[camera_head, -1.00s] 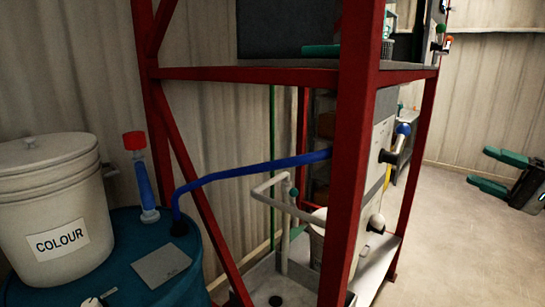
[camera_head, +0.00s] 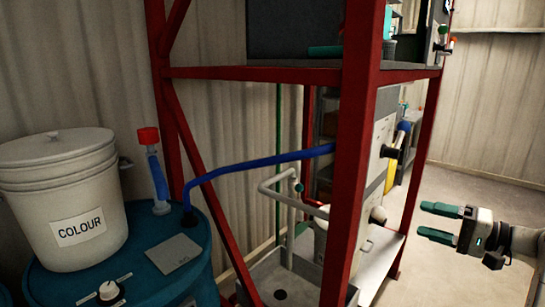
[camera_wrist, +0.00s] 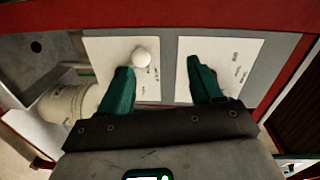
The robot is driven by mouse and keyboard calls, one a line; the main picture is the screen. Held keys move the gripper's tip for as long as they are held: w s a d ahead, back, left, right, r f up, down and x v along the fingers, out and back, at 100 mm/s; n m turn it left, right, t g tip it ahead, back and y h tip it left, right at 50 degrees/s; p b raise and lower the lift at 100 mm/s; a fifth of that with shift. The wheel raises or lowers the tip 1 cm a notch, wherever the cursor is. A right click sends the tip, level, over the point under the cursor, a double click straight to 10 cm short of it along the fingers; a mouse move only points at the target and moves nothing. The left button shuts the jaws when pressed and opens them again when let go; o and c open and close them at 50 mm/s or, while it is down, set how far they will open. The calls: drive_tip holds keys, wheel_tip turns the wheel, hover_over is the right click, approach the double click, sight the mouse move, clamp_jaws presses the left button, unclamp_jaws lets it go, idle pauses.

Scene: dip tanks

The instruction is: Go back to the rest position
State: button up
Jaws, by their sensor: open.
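My gripper (camera_head: 440,222) is at the right side of the head view, with its green fingers pointing left toward the red rack. The fingers are apart with nothing between them. In the wrist view my gripper (camera_wrist: 165,85) also shows open and empty. It faces a grey panel with two white printed plates; a white round knob (camera_wrist: 141,57) shows on the left plate, close to the left fingertip in the picture. I cannot tell how far the fingers are from the panel.
The red rack (camera_head: 352,170) stands in the middle. At left a white bucket (camera_head: 60,200) labelled COLOUR sits on a blue drum (camera_head: 150,275). A blue hose (camera_head: 240,168) runs from the drum to the rack. Floor (camera_head: 455,190) at right is clear around my arm.

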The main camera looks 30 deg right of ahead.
drive_tip(key=s+a+f+n+g+h, duration=0.15)
drive_tip(key=a+f+g, duration=0.25)
drive_tip(key=a+f, duration=0.8)
drive_tip(key=s+a+f+n+g, duration=0.1)
drive_tip(key=a+f+n+g, duration=0.3)
drive_tip(key=a+f, duration=0.8)
drive_tip(key=s+a+f+n+g+h, duration=0.2)
drive_tip(key=s+a+f+n+g, duration=0.1)
drive_tip(key=s, duration=0.5)
drive_tip(key=s+a+f+n+g+h, duration=0.2)
drive_tip(key=s+f, duration=0.4)
drive_tip(key=s, duration=0.3)
drive_tip(key=shift+s+a+n+g, duration=0.2)
drive_tip(key=shift+a+n+g, duration=0.3)
drive_tip(key=shift+g, duration=0.5)
